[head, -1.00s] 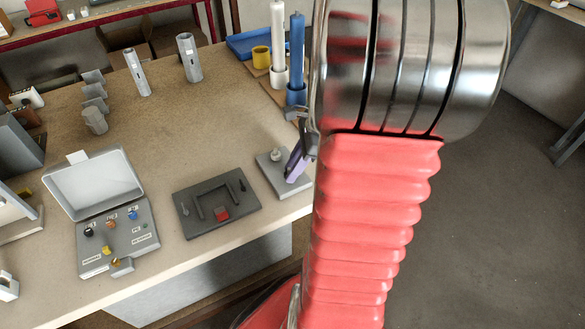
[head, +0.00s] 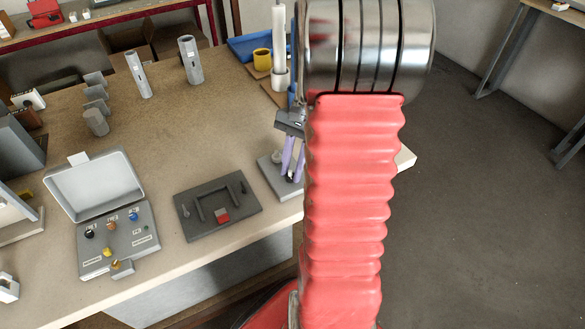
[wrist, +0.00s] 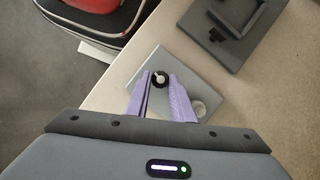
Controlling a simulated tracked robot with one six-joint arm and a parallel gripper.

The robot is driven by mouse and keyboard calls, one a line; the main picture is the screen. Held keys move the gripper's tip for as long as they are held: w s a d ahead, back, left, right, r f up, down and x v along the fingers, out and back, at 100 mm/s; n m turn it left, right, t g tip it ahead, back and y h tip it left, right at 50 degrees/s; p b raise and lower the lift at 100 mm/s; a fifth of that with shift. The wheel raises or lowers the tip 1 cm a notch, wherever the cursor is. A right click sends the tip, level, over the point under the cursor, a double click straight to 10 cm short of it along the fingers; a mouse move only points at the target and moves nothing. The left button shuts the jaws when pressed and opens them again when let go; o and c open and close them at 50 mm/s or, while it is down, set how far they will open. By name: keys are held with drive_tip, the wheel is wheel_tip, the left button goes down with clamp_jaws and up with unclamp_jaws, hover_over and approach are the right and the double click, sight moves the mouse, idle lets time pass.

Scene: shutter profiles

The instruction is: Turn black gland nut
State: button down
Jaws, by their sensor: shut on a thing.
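The black gland nut (wrist: 160,84) shows in the wrist view as a black ring around a pale centre, on a grey plate (wrist: 187,75). My gripper (wrist: 160,79) has two purple fingers, one on each side of the nut, and is shut on it. In the head view my gripper (head: 292,176) points down over the grey plate (head: 269,175) near the table's front edge. The nut is too small and too much hidden by the fingers to make out clearly there. A pale round fitting (wrist: 198,108) stands on the same plate, beside the right finger.
A dark fixture plate (head: 200,222) with a red block lies left of the grey plate. An open grey case (head: 115,228) with coloured knobs is further left. A white post (head: 279,45) and yellow cup (head: 262,60) stand behind. The table's middle is clear.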

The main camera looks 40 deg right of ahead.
drive_tip(key=n, duration=0.2)
drive_tip(key=n+g, duration=0.1)
drive_tip(key=n+h, duration=0.1)
drive_tip(key=n, duration=0.1)
drive_tip(key=shift+w+n+g, duration=0.3)
drive_tip(key=shift+w+g, duration=0.05)
drive_tip(key=shift+g, duration=0.05)
drive_tip(key=n, duration=0.1)
drive_tip(key=n+h, duration=0.1)
drive_tip(key=n, duration=0.1)
drive_tip(key=n+g, duration=0.1)
drive_tip(key=shift+w+a+n+h, duration=0.15)
drive_tip(key=shift+a+n+h, duration=0.1)
drive_tip(key=shift+n+h, duration=0.05)
drive_tip(key=n, duration=0.2)
drive_tip(key=n+h, duration=0.1)
drive_tip(key=n, duration=0.1)
drive_tip(key=shift+a+n+h, duration=0.2)
drive_tip(key=shift+n+h, duration=0.1)
drive_tip(key=n, duration=0.2)
drive_tip(key=n+h, duration=0.1)
drive_tip(key=n, duration=0.1)
drive_tip(key=shift+a+h, duration=0.2)
drive_tip(key=shift+h, duration=0.1)
drive_tip(key=c, duration=1.5)
unclamp_jaws()
drive_tip(key=shift+c, duration=0.2)
drive_tip(key=shift+r, duration=0.1)
